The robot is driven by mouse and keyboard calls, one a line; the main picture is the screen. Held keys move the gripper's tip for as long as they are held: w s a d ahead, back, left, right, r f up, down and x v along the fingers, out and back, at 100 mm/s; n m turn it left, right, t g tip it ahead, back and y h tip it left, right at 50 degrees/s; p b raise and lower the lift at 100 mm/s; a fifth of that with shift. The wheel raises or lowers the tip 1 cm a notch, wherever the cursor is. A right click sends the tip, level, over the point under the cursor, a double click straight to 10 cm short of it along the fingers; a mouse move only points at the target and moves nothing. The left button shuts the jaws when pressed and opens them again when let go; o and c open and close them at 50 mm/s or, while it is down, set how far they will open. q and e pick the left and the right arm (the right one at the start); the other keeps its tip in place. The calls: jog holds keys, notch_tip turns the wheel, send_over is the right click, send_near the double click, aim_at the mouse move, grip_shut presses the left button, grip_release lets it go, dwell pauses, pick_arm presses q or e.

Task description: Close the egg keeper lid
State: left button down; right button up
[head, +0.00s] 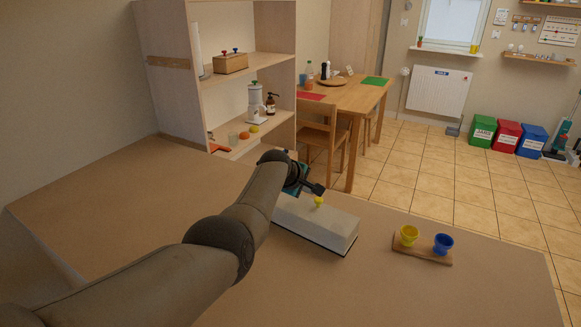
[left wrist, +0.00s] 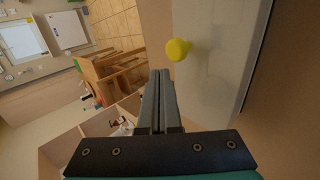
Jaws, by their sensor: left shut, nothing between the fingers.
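The egg keeper is a long box on the counter, mid-frame in the head view, with a pale lid (head: 325,226) and a thin dark edge along its bottom. A yellow knob (head: 319,202) stands on the lid. My left gripper (head: 318,189) is at the far side of the box, close to the knob; my arm hides the box's left end. In the left wrist view the fingers (left wrist: 158,75) are together and empty, beside the yellow knob (left wrist: 178,50) and the pale lid (left wrist: 218,70). Whether they touch the lid is unclear. My right gripper is not in view.
A wooden holder (head: 422,256) with a yellow cup (head: 408,235) and a blue cup (head: 443,243) stands right of the box. The counter (head: 120,195) is bare at the left. Behind it are a shelf unit (head: 245,72), a chair (head: 325,140) and a dining table (head: 352,97).

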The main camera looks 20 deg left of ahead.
aim_at(301, 209)
pick_arm(q)
jog(key=shift+p+v, duration=1.05)
jog(key=shift+v, duration=0.15)
jog(key=shift+p+v, duration=0.95)
jog(key=shift+v, duration=0.55)
jog(key=p+v, duration=0.2)
jog(key=v, duration=0.5)
jog(key=shift+s, duration=0.1)
